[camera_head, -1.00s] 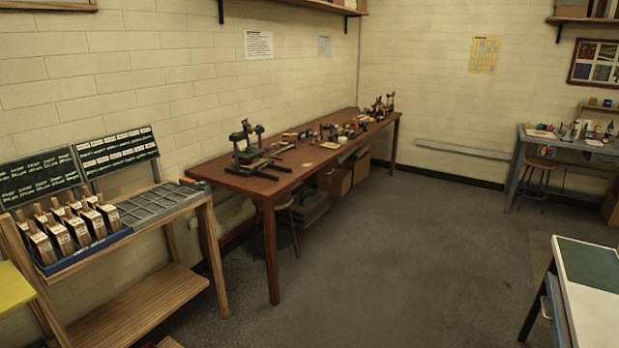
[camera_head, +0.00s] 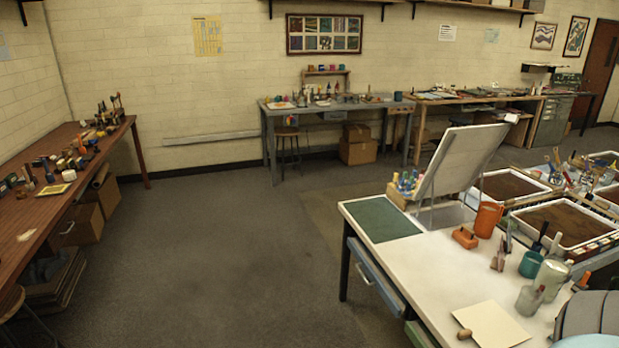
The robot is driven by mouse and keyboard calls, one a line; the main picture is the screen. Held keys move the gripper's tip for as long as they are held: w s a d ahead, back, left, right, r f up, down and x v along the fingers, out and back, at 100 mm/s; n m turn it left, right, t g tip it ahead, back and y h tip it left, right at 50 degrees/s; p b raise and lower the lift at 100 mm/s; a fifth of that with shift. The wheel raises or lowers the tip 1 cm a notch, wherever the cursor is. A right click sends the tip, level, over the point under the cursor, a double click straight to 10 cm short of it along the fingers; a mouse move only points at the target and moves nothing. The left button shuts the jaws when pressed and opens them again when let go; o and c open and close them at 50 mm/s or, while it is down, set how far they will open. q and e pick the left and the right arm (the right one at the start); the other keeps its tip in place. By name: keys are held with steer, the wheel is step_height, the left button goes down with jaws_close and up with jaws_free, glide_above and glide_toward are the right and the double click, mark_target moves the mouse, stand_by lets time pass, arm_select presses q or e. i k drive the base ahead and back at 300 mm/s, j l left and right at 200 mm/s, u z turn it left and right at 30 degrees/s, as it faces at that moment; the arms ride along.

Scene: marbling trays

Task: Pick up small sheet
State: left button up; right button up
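A small cream sheet (camera_head: 492,325) lies flat on the white-topped table (camera_head: 440,277) at the lower right. Neither of my grippers is in view.
The white table also holds a green mat (camera_head: 380,219), an orange cup (camera_head: 488,219), a teal cup (camera_head: 530,264), jars and an upright tilted board (camera_head: 460,160). Marbling trays (camera_head: 562,247) stand behind. A long brown bench (camera_head: 40,205) runs along the left. The grey floor (camera_head: 240,260) between is clear.

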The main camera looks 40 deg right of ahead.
mark_target(486, 322)
steer(key=i+z, duration=0.2)
steer(key=z, duration=0.25)
steer(key=i+j+z, duration=0.1)
steer(key=z, duration=0.35)
steer(key=i+j+z, duration=0.15)
steer(key=z, duration=0.75)
steer(key=i+l+z, duration=0.1)
steer(key=z, duration=0.8)
steer(key=i+z, duration=0.1)
steer(key=z, duration=0.35)
steer(key=i+l+z, duration=0.1)
steer(key=i+z, duration=0.2)
steer(key=z, duration=0.2)
